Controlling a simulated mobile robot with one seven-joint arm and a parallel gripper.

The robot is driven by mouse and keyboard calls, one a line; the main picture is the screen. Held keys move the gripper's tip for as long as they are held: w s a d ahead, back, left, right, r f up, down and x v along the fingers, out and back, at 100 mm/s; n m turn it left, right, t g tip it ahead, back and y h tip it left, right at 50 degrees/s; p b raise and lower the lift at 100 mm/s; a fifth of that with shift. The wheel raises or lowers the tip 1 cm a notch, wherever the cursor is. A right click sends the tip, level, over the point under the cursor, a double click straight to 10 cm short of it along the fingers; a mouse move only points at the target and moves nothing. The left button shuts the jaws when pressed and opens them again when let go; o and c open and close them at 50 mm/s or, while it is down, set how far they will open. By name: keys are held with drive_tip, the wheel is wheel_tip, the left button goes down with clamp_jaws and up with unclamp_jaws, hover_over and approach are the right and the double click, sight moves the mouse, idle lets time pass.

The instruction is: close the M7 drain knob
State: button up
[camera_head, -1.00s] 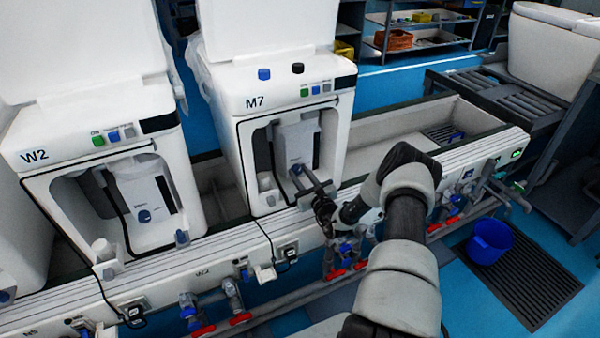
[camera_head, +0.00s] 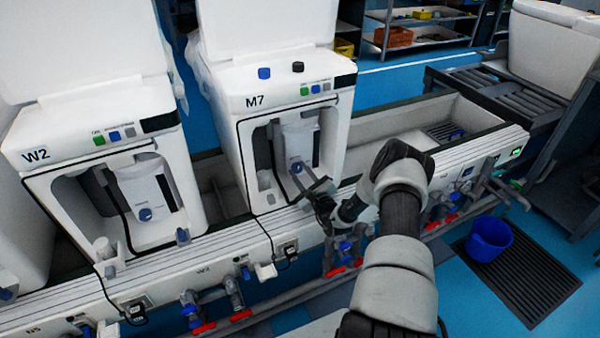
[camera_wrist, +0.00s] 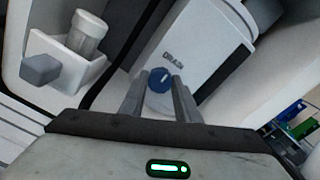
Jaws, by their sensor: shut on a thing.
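The M7 unit (camera_head: 248,93) is a white box with an open front recess and a label on its top panel. Its drain knob (camera_head: 297,167) is a round blue dial on the white-grey canister inside the recess. In the wrist view the blue knob (camera_wrist: 159,80) shows a short white mark, standing nearly upright. My gripper (camera_head: 305,178) reaches into the recess from the front right. In the wrist view my gripper (camera_wrist: 160,88) has one finger on each side of the knob, shut on it. The knob's side edges are partly hidden by the fingertips.
The W2 unit (camera_head: 35,155) stands to the left with a similar blue knob (camera_head: 145,214). A cup in a white holder (camera_wrist: 88,35) sits left of the knob, beside a grey block (camera_wrist: 40,70). Red-handled valves (camera_head: 203,328) and pipes run below the bench front.

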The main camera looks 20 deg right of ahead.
drive_tip(key=shift+f, duration=0.15)
drive_tip(key=o, duration=1)
drive_tip(key=shift+o, duration=0.2)
drive_tip(key=s+p, duration=0.3)
drive_tip(key=s, duration=1.4)
drive_tip(key=shift+s+d, duration=0.25)
drive_tip(key=shift+d, duration=0.05)
